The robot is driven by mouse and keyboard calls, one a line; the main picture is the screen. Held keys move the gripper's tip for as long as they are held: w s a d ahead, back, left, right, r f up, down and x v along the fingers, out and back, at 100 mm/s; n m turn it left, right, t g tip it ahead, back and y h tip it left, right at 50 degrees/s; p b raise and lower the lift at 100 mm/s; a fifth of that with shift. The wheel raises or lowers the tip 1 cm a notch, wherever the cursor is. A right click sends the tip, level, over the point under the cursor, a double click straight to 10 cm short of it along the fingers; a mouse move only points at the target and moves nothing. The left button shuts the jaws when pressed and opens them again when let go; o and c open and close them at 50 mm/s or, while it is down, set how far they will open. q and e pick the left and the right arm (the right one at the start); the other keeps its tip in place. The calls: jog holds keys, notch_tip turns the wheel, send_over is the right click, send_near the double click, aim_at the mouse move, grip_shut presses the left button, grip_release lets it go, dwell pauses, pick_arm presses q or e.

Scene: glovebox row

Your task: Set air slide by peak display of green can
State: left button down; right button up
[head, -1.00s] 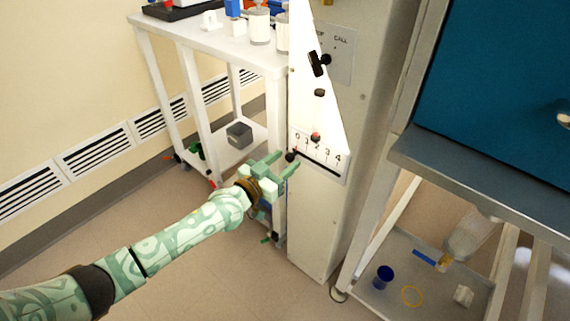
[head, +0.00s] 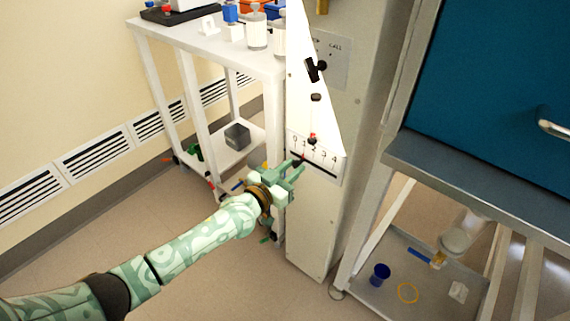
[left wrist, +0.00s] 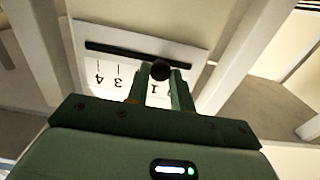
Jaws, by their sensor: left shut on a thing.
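The air slide is a dark slot (head: 322,169) in a white scale plate marked 0 to 4, on the front of a tall pale cabinet. Its black knob (head: 298,162) stands near the 1 mark; the exact reading is hard to tell. My left gripper (head: 297,168) is shut on the knob. In the left wrist view, the knob (left wrist: 160,70) sits between the fingers, close to the upside-down 1, and the fingers hide part of the scale. My right gripper is not in view. I see no green can and no peak display.
Above the slide, the cabinet (head: 309,235) carries a black switch (head: 314,69) and a panel marked CALL. A white cart (head: 182,40) with bottles stands at left. A grey bench (head: 480,185) with a blue cup (head: 380,274) on its lower shelf stands at right.

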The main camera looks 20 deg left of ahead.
pick_arm(q)
jog(key=c, duration=1.2)
grip_release()
jog(key=shift+a, duration=0.1)
jog(key=shift+s, duration=0.2)
jog(key=p+v, duration=0.6)
jog(key=v, duration=1)
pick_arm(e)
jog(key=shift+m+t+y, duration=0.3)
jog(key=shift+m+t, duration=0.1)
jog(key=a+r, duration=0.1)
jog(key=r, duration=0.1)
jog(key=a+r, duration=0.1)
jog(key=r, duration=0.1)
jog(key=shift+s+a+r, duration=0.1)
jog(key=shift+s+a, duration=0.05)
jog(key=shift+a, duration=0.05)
